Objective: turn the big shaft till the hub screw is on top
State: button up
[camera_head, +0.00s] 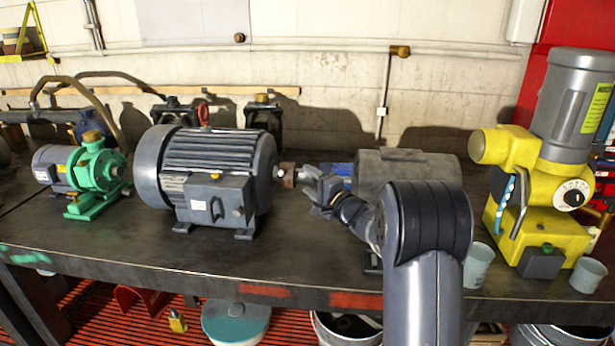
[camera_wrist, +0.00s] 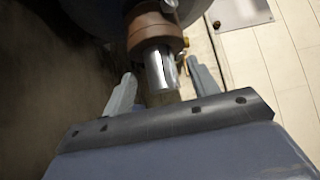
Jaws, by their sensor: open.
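The big grey motor (camera_head: 205,165) stands on the bench, its shaft pointing right. A brown hub (camera_head: 287,174) sits on the shaft; in the wrist view the hub (camera_wrist: 155,32) is at the top centre. The bright shaft end (camera_wrist: 160,70) sticks out of it towards my gripper. A small bright spot on the hub's upper edge in the wrist view may be the screw; I cannot tell surely. My gripper (camera_wrist: 161,72) is open, one finger on each side of the shaft end, with gaps visible. In the head view my gripper (camera_head: 313,188) is just right of the hub.
A green pump (camera_head: 97,172) with a small motor stands left of the big motor. Another grey motor (camera_head: 400,165) is behind my arm. A yellow machine (camera_head: 540,190) and grey cups (camera_head: 587,275) are at the right. The bench front (camera_head: 270,272) is mostly clear.

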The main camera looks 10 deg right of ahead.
jog(key=shift+x, duration=0.9)
jog(key=shift+c, duration=0.2)
jog(key=c, duration=0.9)
jog(key=shift+c, duration=0.2)
